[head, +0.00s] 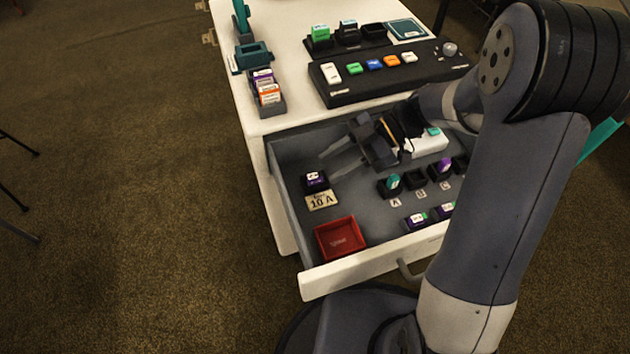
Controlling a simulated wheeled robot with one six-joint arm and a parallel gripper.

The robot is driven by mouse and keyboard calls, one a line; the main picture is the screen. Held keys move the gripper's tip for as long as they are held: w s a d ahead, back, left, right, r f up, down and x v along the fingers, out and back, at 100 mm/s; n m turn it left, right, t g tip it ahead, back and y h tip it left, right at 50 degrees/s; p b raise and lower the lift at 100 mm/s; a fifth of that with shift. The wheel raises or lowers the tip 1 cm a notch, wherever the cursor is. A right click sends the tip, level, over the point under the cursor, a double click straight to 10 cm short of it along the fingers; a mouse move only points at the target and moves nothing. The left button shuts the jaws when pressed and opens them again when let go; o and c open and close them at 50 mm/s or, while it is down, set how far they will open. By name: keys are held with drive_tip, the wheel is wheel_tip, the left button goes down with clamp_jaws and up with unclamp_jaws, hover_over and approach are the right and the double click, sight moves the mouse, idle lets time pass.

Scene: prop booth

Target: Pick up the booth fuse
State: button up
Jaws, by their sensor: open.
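An open drawer (284,200) holds several small fuse-like blocks. One dark block with a purple and white top (314,180) sits at the drawer's left, just behind a cream label reading "10 A" (321,200). The label's smaller top line is too small to read surely, so I cannot tell for certain that this block is the booth fuse. My gripper (331,162) is open and empty, its fingers reaching left over the drawer, a little behind this block and apart from it. My arm hides the drawer's right part.
A red tray (340,238) stands at the drawer's front left. A white device (427,143) sits at the back. A button panel (380,84) stands on the cabinet top.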

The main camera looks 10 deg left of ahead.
sight(317, 175)
drive_tip(key=shift+x, duration=1.6)
drive_tip(key=shift+w, duration=0.15)
drive_tip(key=shift+c, duration=0.3)
clamp_jaws()
